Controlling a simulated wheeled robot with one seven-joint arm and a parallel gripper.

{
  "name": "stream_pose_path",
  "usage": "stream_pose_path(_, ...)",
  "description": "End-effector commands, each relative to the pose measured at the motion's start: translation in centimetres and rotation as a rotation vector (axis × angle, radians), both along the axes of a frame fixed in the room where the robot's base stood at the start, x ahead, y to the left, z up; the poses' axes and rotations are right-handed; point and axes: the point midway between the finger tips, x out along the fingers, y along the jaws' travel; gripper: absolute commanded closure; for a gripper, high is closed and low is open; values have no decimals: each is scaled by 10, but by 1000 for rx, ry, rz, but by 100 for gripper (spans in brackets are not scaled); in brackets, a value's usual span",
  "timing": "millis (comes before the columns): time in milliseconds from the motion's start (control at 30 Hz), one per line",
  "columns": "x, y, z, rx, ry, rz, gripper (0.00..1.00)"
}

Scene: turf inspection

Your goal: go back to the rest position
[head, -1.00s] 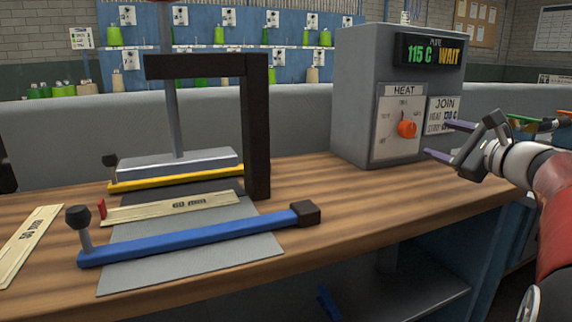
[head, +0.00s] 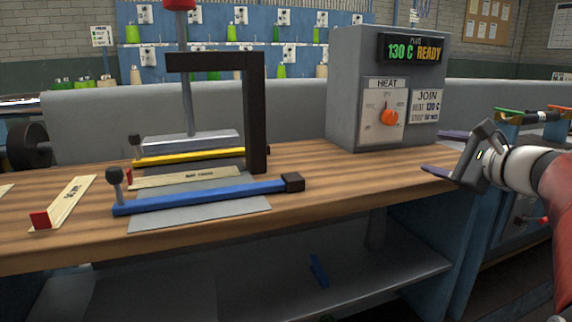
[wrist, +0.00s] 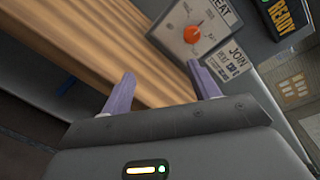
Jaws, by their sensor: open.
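My gripper (head: 437,151) is at the right of the head view, near the right end of the wooden bench (head: 310,190). Its two purple fingers are apart with nothing between them. In the wrist view my gripper (wrist: 164,92) shows open fingers, with the bench edge and the heater box beyond them. The grey heater box (head: 352,95) stands at the back right of the bench. Its display (head: 412,50) reads 130 C READY. Its orange knob (head: 389,117) also shows in the wrist view (wrist: 192,34).
On the bench are a black bracket (head: 255,115), a blue bar (head: 205,196), a yellow bar (head: 190,156) and wooden strips (head: 65,200). A lower shelf (head: 250,275) holds a small blue piece (head: 319,270). The bench front right of the blue bar is clear.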

Motion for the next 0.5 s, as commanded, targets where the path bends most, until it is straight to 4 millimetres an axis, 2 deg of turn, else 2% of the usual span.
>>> stream_pose_path(167, -17, 43, -24, -151, 58, 76, 39)
stream_pose_path(333, -48, 91, -59, -369, 125, 187, 39)
stream_pose_path(467, -92, 134, -101, -634, 176, 332, 39)
stream_pose_path(500, -112, 148, -118, -746, 189, 395, 39)
